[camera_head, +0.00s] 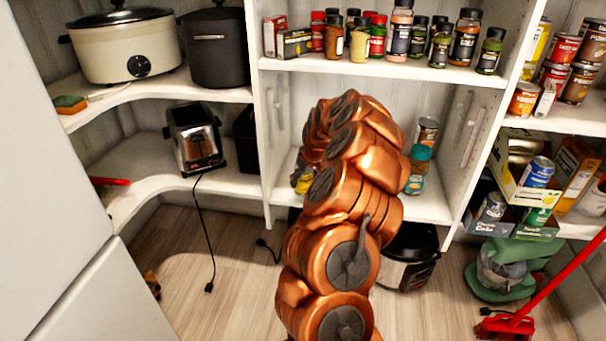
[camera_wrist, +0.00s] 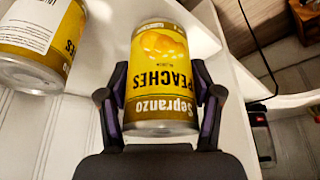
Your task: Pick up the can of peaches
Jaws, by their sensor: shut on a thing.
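The can of peaches (camera_wrist: 162,60) is yellow with a silver rim and dark lettering, which reads upside down in the wrist view. It sits between the two dark fingers of my gripper (camera_wrist: 160,95), with one finger against each side. My gripper is shut on it. In the head view my copper-coloured arm hides the gripper and covers the lower middle shelf. A small yellow patch (camera_head: 305,183) shows just left of the arm there; I cannot tell if it is this can.
A second yellow can (camera_wrist: 38,45) lies close, at the upper left of the wrist view. Spice jars (camera_head: 397,35) fill the shelf above. A black pressure cooker (camera_head: 408,255) is on the floor.

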